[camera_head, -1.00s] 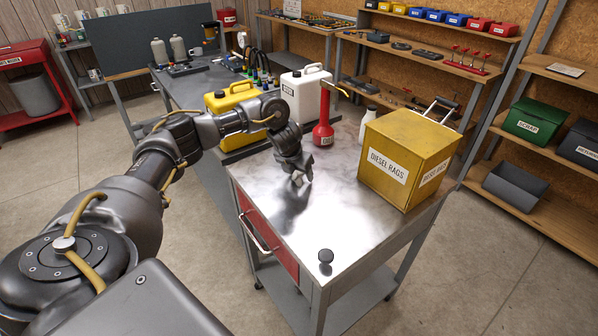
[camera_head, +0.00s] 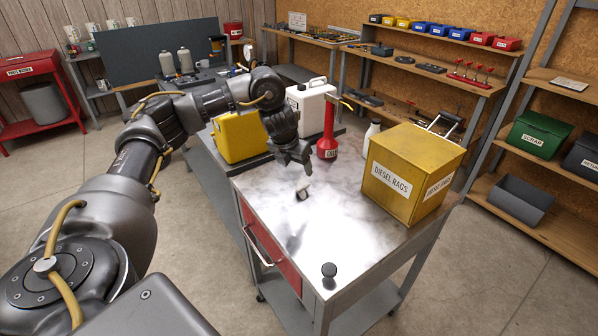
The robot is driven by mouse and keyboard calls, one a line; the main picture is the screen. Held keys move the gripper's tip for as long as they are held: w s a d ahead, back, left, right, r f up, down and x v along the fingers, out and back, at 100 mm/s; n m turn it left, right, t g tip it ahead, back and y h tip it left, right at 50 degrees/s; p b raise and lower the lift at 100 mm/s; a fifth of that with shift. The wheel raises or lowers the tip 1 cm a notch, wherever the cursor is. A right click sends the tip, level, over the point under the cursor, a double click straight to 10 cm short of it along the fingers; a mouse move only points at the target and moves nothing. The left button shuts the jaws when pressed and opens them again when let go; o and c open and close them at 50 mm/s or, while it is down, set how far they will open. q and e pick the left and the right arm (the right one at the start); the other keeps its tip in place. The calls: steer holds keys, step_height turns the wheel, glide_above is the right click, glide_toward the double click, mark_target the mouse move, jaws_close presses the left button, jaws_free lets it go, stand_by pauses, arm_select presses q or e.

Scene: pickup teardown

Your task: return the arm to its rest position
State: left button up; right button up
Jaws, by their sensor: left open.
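My left gripper (camera_head: 293,162) hangs above the metal top of the cart (camera_head: 270,200), fingers pointing down. It is open and nothing shows between its fingers. My left arm (camera_head: 150,150) reaches in from the lower left, bent at the elbow. A small pale and dark item (camera_head: 303,193) lies on the cart just below the fingers, apart from them; it is too small to name. My right gripper is not in view.
A yellow diesel rags box (camera_head: 395,185) stands on the cart's right side. A red bottle with a long spout (camera_head: 327,147) and a white bottle (camera_head: 371,135) stand behind. A black knob (camera_head: 329,270) sits near the front corner. Yellow (camera_head: 238,138) and white (camera_head: 312,108) jugs stand behind the gripper.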

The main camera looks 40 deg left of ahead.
arm_select(q)
steer(key=shift+s+r, duration=0.25)
steer(key=shift+r, duration=0.2)
steer(key=shift+r, duration=0.1)
